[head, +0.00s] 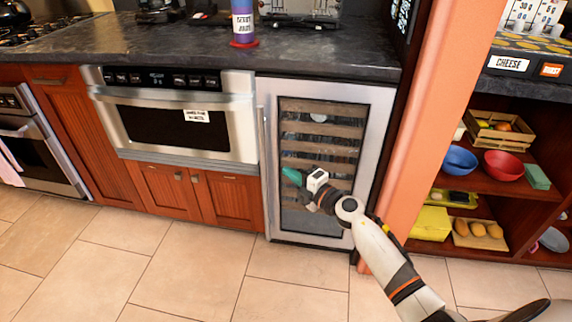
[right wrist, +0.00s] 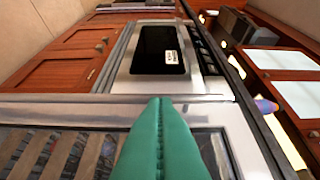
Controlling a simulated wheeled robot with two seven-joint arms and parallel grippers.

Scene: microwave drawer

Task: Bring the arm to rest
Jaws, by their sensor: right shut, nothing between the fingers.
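My right gripper (head: 291,175) has green fingers and is shut and empty. In the head view it is in front of the glass-door wine cooler (head: 268,120), with the arm reaching in from the lower right. In the right wrist view the green fingers (right wrist: 160,140) are pressed together along the middle, with the cooler's metal frame behind them. I cannot tell whether they touch the cooler. The microwave drawer (head: 240,120) is left of the gripper and looks closed. It also shows in the right wrist view (right wrist: 125,85). My left gripper is not in view.
A dark countertop (head: 330,50) runs above the appliances and carries a purple bottle (head: 242,22). An orange-pink post (head: 432,110) stands right of the cooler. Open shelves with a blue bowl (head: 460,160) and a red bowl (head: 503,166) are further right. The tiled floor (head: 190,265) is clear.

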